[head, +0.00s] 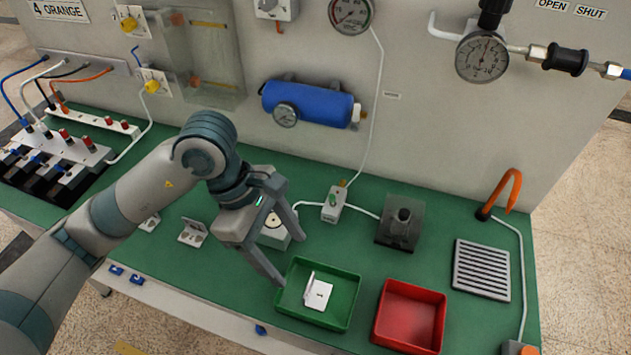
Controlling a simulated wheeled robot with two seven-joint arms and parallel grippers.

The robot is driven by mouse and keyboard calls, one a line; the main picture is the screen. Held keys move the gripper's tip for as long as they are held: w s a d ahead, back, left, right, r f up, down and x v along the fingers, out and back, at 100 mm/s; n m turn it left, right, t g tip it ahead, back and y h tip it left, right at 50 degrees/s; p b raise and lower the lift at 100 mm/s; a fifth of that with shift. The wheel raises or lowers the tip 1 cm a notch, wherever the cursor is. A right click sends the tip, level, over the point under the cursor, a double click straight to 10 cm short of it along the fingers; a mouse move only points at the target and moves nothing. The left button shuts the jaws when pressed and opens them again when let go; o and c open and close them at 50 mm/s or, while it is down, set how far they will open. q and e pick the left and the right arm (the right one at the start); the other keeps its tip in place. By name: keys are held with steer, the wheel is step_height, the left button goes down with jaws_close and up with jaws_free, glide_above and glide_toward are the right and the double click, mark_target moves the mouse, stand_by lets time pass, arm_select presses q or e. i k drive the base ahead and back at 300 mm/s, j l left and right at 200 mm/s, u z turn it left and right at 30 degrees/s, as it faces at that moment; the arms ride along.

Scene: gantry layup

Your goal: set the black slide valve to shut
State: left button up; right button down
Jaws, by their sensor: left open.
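The black slide valve (566,59) is a dark ribbed sleeve on a thin pipe at the upper right of the grey panel. OPEN (552,5) and SHUT (591,13) labels sit above it, OPEN to the left and SHUT to the right. The sleeve lies below them, a little nearer OPEN, but its exact setting is hard to tell. My left gripper (291,262) is open and empty above the green bench, near the green tray, far to the left of and below the valve. My right gripper is not in view.
A round gauge (482,57) is just left of the valve. A blue tank (308,103) is mid-panel. A green tray (346,318) holding a white piece, a red tray (440,316), a grey grate (482,268) and an orange hook (513,190) stand on the bench.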

mark_target(573, 62)
steer(key=z, duration=1.35)
